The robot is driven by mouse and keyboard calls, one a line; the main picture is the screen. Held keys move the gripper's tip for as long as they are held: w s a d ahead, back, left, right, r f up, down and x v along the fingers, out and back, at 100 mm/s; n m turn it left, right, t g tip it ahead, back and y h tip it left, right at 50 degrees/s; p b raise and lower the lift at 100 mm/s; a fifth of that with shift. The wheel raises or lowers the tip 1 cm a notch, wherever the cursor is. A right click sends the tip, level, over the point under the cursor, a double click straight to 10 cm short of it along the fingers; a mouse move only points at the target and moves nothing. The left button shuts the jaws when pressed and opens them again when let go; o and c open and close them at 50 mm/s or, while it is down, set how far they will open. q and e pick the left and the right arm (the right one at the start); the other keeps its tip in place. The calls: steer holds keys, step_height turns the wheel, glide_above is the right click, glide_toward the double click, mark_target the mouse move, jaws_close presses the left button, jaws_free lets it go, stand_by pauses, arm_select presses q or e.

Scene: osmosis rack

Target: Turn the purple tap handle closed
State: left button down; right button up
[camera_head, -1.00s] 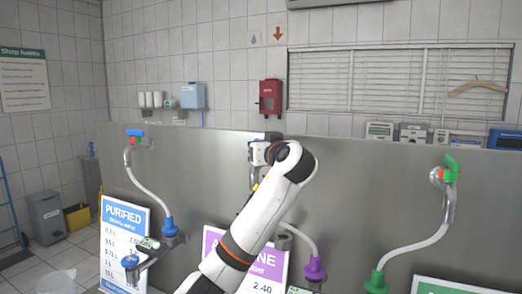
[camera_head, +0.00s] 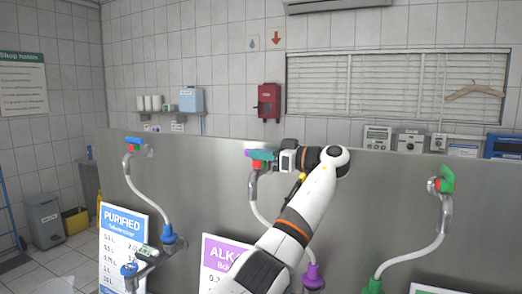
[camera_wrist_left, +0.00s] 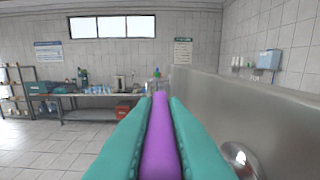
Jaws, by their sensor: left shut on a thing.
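The purple tap handle (camera_head: 248,152) shows at the top of the middle tap, sticking out to the left past my fingertips. My left gripper (camera_head: 262,155) comes at it from the right, its teal fingers shut on the handle. In the left wrist view the purple handle (camera_wrist_left: 160,138) lies lengthwise between the two teal fingers of the gripper (camera_wrist_left: 158,130). A red part shows just under the fingers on the tap, whose curved pipe (camera_head: 253,195) runs down the steel panel. My right gripper is not in view.
The steel panel (camera_head: 205,165) stands behind the taps. A blue-handled tap (camera_head: 134,142) is at the left and a green-handled tap (camera_head: 446,178) at the right. A purple-lettered sign (camera_head: 215,258) stands below, partly behind my arm.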

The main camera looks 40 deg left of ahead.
arm_select(q)
steer(key=shift+n+g, duration=0.3)
steer(key=shift+g, duration=0.1)
steer(key=c, duration=1.5)
jaws_free()
steer(key=shift+o, duration=0.2)
